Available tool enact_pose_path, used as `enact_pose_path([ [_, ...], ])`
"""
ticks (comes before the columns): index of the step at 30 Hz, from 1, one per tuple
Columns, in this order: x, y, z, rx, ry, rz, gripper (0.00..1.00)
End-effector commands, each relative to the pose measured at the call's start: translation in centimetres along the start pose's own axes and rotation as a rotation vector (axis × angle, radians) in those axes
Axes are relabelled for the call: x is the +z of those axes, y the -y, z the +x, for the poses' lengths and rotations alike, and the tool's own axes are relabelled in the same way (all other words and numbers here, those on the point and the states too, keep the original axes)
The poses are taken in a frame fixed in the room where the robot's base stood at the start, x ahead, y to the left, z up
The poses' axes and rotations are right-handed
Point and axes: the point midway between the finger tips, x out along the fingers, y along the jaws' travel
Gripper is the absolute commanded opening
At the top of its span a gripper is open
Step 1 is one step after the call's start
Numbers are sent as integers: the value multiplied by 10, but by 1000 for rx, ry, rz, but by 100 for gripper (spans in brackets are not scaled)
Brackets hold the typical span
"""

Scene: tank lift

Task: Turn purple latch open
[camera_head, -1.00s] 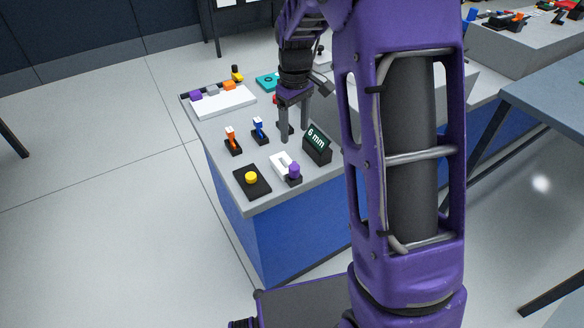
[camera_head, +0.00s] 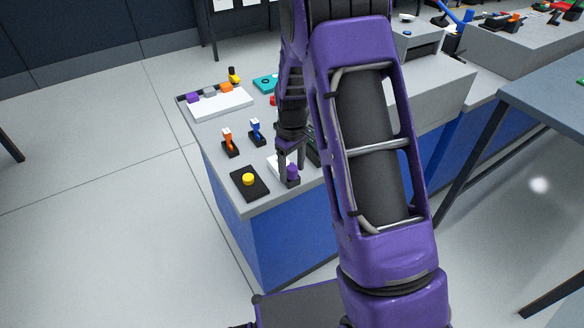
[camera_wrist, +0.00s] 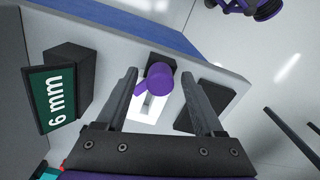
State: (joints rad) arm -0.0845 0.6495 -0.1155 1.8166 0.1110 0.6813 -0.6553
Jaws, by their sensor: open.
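The purple latch (camera_wrist: 158,83) shows in the wrist view as a round purple head with a short arm, on a black block beside a white plate (camera_wrist: 146,108). In the head view the latch (camera_head: 292,171) stands near the front edge of the grey-topped bench (camera_head: 262,200). My gripper (camera_wrist: 165,82) is open, with one finger on each side of the latch. In the head view my gripper (camera_head: 291,176) is pointed down at the latch and partly covers it and the white plate. I cannot tell whether a finger touches the latch.
A black box with a yellow button (camera_head: 248,180) lies left of the latch. An orange-handled switch (camera_head: 228,142) and a blue-handled switch (camera_head: 256,132) stand behind it.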

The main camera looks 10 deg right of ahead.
Motion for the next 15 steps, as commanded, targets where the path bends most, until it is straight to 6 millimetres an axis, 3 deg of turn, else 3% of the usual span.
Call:
enact_pose_path([
  [3, 0, 0, 0, 0, 0, 0, 66],
  [12, 0, 0, 0, 0, 0, -1, 12],
  [15, 0, 0, 0, 0, 0, -1, 0],
])
